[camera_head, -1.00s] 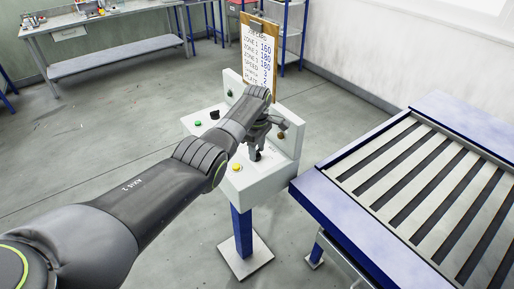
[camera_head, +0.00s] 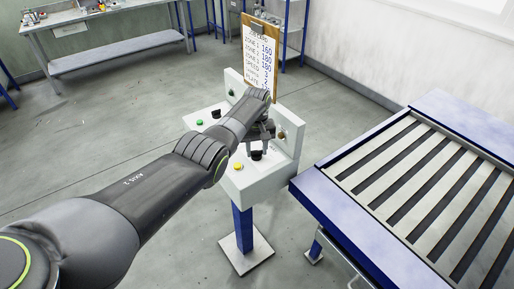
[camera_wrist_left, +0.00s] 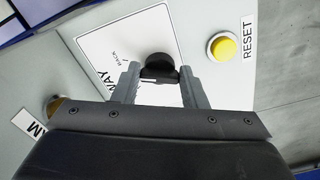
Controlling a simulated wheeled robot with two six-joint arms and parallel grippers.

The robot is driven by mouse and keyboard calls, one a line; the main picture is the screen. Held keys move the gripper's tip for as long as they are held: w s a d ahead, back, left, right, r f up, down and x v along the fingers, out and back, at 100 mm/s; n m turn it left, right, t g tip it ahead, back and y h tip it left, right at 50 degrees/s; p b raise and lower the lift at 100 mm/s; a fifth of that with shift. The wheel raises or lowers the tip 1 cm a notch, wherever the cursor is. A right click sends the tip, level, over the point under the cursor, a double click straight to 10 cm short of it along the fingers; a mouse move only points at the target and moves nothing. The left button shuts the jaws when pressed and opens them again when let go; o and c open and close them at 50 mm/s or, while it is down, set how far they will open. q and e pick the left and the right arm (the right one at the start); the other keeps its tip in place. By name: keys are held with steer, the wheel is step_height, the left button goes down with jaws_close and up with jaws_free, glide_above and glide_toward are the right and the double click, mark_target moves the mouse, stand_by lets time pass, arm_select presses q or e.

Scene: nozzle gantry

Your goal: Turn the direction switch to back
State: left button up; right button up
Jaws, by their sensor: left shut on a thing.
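The direction switch is a black knob (camera_wrist_left: 159,67) on a white plate (camera_wrist_left: 102,48) of the sloped control panel (camera_head: 236,184). The plate carries a small label reading BACK and part of a larger word, WAY. My left gripper (camera_wrist_left: 159,72) is shut on the knob, one finger on each side of it. In the head view the left gripper (camera_head: 259,148) reaches down over the knob (camera_head: 257,156) from above. Which way the knob's pointer faces I cannot tell. My right gripper is not in view.
A yellow RESET button (camera_wrist_left: 223,47) sits near the knob. A green button (camera_head: 200,122) and a black knob (camera_head: 216,114) are on the panel's far left. A job card (camera_head: 262,52) stands behind. A slatted conveyor (camera_head: 420,175) stands close on the right.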

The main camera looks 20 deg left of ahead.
mark_target(257, 151)
arm_select(q)
steer(key=shift+m, duration=0.5)
steer(key=o, duration=1)
steer(key=shift+r, duration=0.15)
steer(key=shift+r, duration=0.25)
step_height(257, 151, up, 17)
steer(key=shift+f+b, duration=0.15)
steer(key=shift+b, duration=1.05)
